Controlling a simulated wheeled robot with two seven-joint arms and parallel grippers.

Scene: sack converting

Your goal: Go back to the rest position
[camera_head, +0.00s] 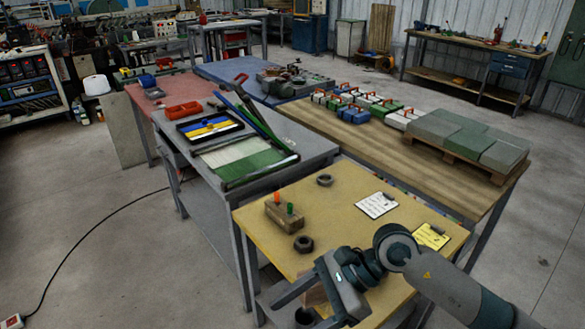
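My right arm comes in from the lower right, over the front of the yellow-topped table (345,215). My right gripper (297,315) points to the lower left at the table's front edge. Its fingers look spread apart, with nothing seen held between them; the nearer finger is partly cut off by the bottom of the picture. My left gripper is not in view.
The yellow table holds a wooden block with coloured pegs (284,214), two dark nuts (303,244) (325,180), a white clipboard (376,205) and a yellow clipboard (431,236). A grey table (310,146) and a wooden-topped table (440,175) adjoin it. Floor (90,200) at left is mostly clear, crossed by a black cable.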

